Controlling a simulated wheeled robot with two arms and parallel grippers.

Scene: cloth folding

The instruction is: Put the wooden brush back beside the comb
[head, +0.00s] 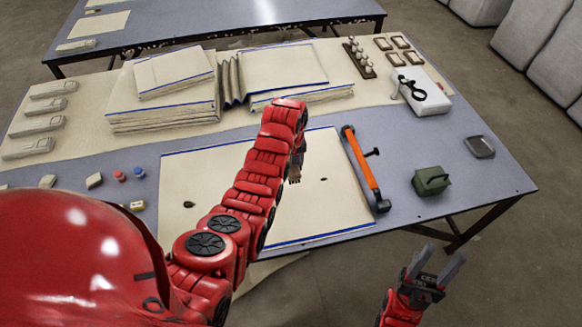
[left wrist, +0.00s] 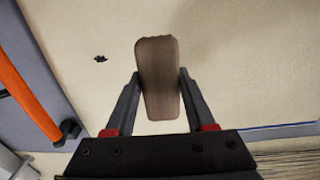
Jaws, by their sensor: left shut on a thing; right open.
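My left gripper (head: 296,172) hangs over the pale cloth (head: 340,200) with blue edges, near its middle. In the left wrist view the gripper (left wrist: 158,80) is shut on the brown wooden brush (left wrist: 158,62), with one finger on each side. The brush points away from the gripper, above the cloth. In the head view my arm mostly hides the gripper, and I cannot make out the brush clearly. My right gripper (head: 434,268) is open and empty, off the table's front edge. I cannot pick out a comb for certain.
An orange-handled tool (head: 361,165) lies along the cloth's right edge. A green box (head: 431,181) and a dark tray (head: 480,147) stand further right. Folded cloth stacks (head: 165,105) and a white box (head: 428,95) are behind. Several grey items (head: 40,125) lie at left.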

